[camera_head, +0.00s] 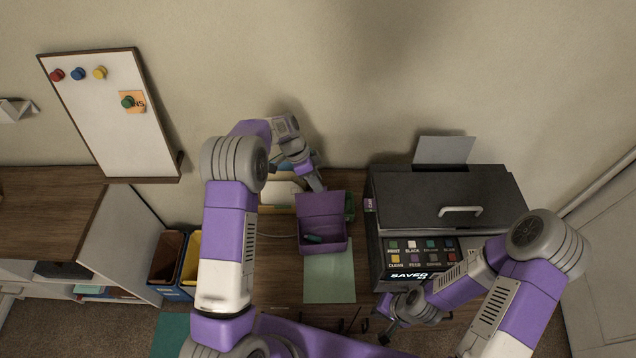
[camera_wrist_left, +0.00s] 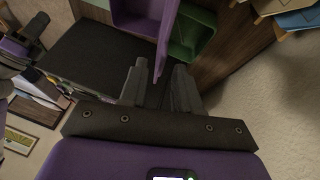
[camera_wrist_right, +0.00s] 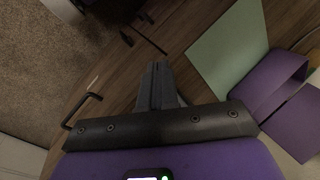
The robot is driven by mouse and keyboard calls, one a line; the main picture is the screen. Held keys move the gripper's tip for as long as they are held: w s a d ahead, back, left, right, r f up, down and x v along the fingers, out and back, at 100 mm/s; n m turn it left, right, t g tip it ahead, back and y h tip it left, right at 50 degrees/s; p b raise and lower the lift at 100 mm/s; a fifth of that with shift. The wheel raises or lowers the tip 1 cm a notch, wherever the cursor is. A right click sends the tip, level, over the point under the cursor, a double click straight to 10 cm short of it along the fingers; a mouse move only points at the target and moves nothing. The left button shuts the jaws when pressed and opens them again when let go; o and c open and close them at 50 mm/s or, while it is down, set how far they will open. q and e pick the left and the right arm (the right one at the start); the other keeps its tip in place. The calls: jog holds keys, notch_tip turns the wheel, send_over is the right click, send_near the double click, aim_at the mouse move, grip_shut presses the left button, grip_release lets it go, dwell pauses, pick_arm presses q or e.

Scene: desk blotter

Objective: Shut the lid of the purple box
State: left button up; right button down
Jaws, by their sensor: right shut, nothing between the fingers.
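The purple box (camera_head: 322,247) stands on the desk with its lid (camera_head: 320,203) raised at the back. A small dark green item (camera_head: 313,239) lies inside. My left gripper (camera_head: 320,187) is behind the lid's top edge. In the left wrist view its fingers (camera_wrist_left: 160,75) are apart, with the lid (camera_wrist_left: 167,40) edge-on between them; I cannot tell whether they touch it. My right gripper (camera_head: 386,338) is low at the desk's front, away from the box. In the right wrist view its fingers (camera_wrist_right: 158,85) are together and empty, and the box (camera_wrist_right: 275,80) is at the right.
A black printer (camera_head: 440,200) with a button panel stands right of the box. A pale green sheet (camera_head: 330,280) lies in front of it. A green tray (camera_wrist_left: 190,30) is behind the lid. Black hooks (camera_wrist_right: 92,98) are along the desk's front edge. Bins (camera_head: 168,255) stand at left.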

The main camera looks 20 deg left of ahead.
pick_arm(q)
jog(key=shift+x, duration=1)
jog(key=shift+w, duration=0.1)
grip_shut()
dwell(0.6)
